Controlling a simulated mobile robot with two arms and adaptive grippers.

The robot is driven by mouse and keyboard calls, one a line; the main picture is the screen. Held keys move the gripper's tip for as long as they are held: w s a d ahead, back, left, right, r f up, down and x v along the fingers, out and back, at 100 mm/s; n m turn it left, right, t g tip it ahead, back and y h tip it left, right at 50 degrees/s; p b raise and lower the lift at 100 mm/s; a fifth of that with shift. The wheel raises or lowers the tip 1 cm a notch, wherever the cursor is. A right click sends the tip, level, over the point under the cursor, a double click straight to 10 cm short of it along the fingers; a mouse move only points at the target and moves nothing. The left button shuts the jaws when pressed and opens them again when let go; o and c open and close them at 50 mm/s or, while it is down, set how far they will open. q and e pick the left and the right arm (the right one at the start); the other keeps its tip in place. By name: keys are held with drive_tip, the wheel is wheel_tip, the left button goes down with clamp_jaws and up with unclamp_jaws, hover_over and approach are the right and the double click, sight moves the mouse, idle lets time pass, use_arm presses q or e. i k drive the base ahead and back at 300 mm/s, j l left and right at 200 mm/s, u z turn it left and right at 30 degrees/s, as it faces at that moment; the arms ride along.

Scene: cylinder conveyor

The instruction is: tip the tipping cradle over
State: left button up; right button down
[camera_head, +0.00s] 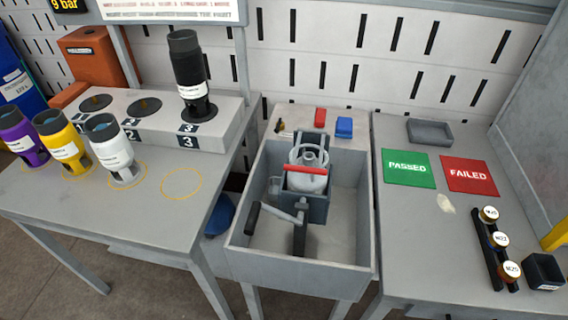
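The tipping cradle (306,207) stands inside a grey open-topped trough (240,255) in the middle of the view. It is a dark grey holder with a grey cylinder (308,181) in it, and the cylinder looks upright. A red bar (305,169) crosses the front of the cylinder. A grey lever with a dark grip (252,217) sticks out to the left at the cradle's front. A dark post (299,241) stands below the cradle's front. Neither of my grippers is in view.
The left table (150,220) holds purple, yellow and white cylinders, with a black one on a numbered block (210,130). The right table (420,240) has green PASSED (408,168) and red FAILED (470,176) mats, a grey tray (430,131) and a rack (492,250) of round pieces.

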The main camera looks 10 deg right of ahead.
sight(320, 205)
drive_tip(key=i+j+z, duration=0.1)
drive_tip(key=j+z, duration=0.25)
drive_tip(key=j, duration=0.15)
drive_tip(key=j+z, duration=0.7)
drive_tip(key=j, duration=0.25)
drive_tip(key=k+j+u, duration=0.15)
drive_tip(key=k+u, duration=0.35)
drive_tip(key=k+j+u, duration=0.25)
drive_tip(key=u, duration=0.2)
